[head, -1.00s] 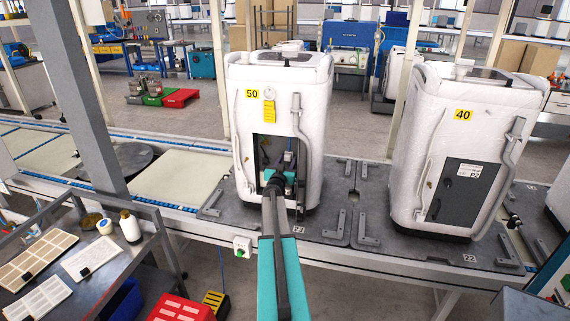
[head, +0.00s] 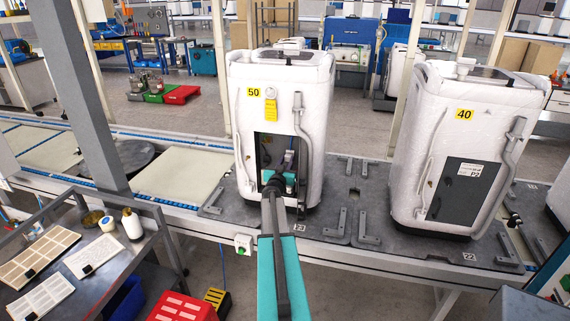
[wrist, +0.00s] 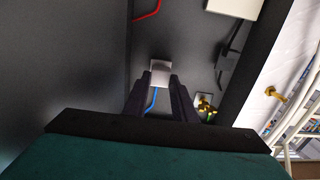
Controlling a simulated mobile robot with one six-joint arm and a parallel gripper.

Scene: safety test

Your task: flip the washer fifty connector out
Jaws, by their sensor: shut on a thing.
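The washer marked 50 (head: 315,115) is a white unit standing on the conveyor line, with an open dark compartment in its lower front. My arm reaches into that opening. My gripper (wrist: 160,82) is inside the compartment, its two dark fingers shut on a small light-grey block, which looks like the connector (wrist: 160,70). A blue wire (wrist: 151,100) runs down beside it between the fingers. In the head view the gripper (head: 278,178) partly covers the opening, and the connector cannot be made out there.
A red wire (wrist: 148,14), a pale box (wrist: 234,8) and a brass fitting with green-yellow wire (wrist: 205,105) lie near the fingers. A dark wall stands close at left. Washer 40 (head: 455,140) stands to the right, its dark panel closed.

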